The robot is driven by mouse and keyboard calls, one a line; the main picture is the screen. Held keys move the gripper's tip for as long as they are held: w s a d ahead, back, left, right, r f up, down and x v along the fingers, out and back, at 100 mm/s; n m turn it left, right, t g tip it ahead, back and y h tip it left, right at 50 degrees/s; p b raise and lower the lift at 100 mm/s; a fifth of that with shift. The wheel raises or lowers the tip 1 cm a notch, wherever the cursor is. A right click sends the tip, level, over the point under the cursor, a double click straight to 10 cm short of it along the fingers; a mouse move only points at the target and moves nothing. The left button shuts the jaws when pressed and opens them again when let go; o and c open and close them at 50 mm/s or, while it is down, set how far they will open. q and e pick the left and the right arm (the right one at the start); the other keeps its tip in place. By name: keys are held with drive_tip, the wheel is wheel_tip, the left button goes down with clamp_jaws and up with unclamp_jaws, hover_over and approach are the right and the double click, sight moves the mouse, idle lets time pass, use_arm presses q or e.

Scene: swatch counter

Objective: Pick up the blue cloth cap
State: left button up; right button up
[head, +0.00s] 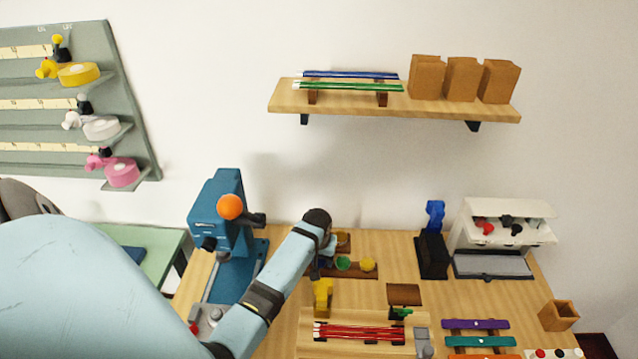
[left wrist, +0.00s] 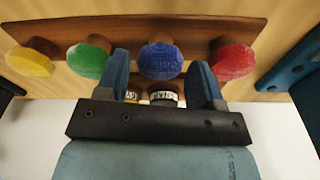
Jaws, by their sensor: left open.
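The blue cloth cap (left wrist: 161,61) is a ribbed round cap on a wooden peg in the left wrist view, between the green cap (left wrist: 89,56) and the red cap (left wrist: 232,62). My left gripper (left wrist: 162,80) is open, with one finger on each side of the blue cap in the picture. Whether the fingertips are around it or just short of it, I cannot tell. In the head view my left gripper (head: 326,258) is over the wooden rack (head: 360,275) and hides the blue and red caps. My right gripper is not in view.
A yellow cap (left wrist: 30,60) sits at the rack's end. A blue machine with an orange ball (head: 230,207) stands left of my arm. A yellow object (head: 323,296) and red rods (head: 360,332) lie in front. A wall shelf (head: 440,109) hangs above.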

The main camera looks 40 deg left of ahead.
use_arm(q)
drive_tip(key=c, duration=0.4)
drive_tip(key=shift+r, duration=0.1)
